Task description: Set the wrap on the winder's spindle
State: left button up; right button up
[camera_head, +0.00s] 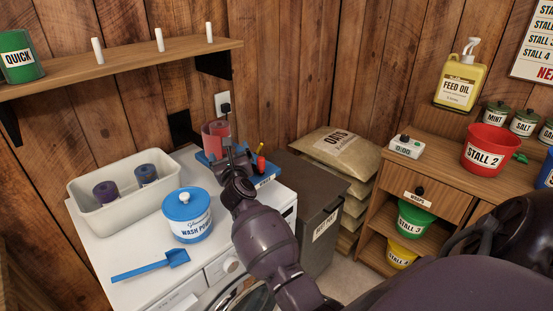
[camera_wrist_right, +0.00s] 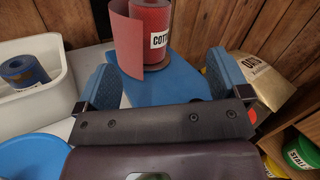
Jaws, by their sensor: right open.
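The red wrap (camera_head: 213,136) stands upright on the blue winder (camera_head: 264,179), on the white washer top. In the right wrist view the red wrap (camera_wrist_right: 152,28) is a roll with a loose flap hanging at its left and a partly hidden white label; the blue winder plate (camera_wrist_right: 180,82) lies below it. My right gripper (camera_head: 236,158) is at the winder, in front of the wrap. In the wrist view the right gripper's (camera_wrist_right: 166,80) blue-padded fingers are wide apart, with nothing held between them. The spindle is not visible. My left gripper is not in view.
A white tub (camera_head: 128,222) with purple and blue rolls, a blue-lidded wash powder pot (camera_head: 187,217) and a blue scoop (camera_head: 150,265) occupy the washer top. A shelf (camera_head: 130,63) with white pegs hangs above. A dark bin (camera_head: 325,215) and oat sacks (camera_head: 335,153) stand right.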

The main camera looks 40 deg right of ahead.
jog(key=s+a+f+n+t+y, duration=0.2)
jog(key=s+a+f+n+y, duration=0.15)
jog(key=s+n, duration=0.6)
jog(key=s+a+f+n+t+y, duration=0.15)
jog(key=s+a+n+y, duration=0.35)
jog(key=n, duration=0.8)
jog(key=s+a+f+n+g, duration=0.1)
jog(key=s+f+n+g, duration=0.8)
jog(key=s+f+n, duration=0.7)
jog(key=s+f, duration=0.4)
jog(key=s, duration=0.3)
jog(key=shift+a+n, duration=0.2)
jog(key=shift+n, duration=0.15)
jog(key=shift+r, duration=0.1)
